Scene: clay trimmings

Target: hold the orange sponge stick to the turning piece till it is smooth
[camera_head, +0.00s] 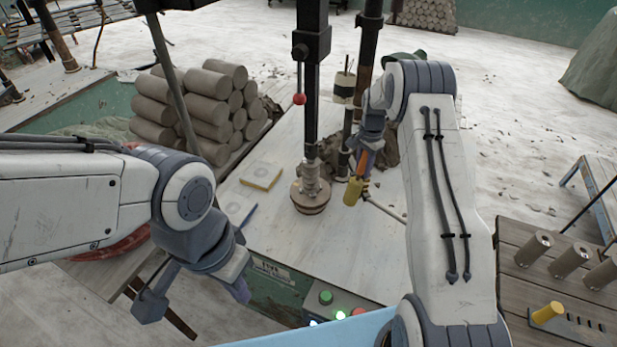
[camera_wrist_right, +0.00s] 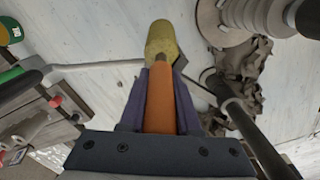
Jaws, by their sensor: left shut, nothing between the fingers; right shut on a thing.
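My right gripper (camera_head: 364,166) is shut on the orange handle (camera_wrist_right: 160,100) of the sponge stick. Its yellow sponge end (camera_head: 353,192) points down in the head view and also shows in the wrist view (camera_wrist_right: 161,42). The grey clay piece (camera_head: 311,186) stands under the spindle on a round brown wheel head (camera_head: 311,207). The sponge is to the right of the piece, with a visible gap between them. Whether the piece turns cannot be told from one moment. My left gripper (camera_head: 240,290) is shut and empty, low at the left in front of the table.
A stack of grey clay cylinders (camera_head: 205,105) stands at the back left. A yellow block (camera_head: 261,177) and a blue tool (camera_head: 249,215) lie on the white table (camera_head: 285,245). Clay scraps (camera_wrist_right: 243,75) lie behind the spindle. A button box (camera_head: 335,305) sits at the front edge.

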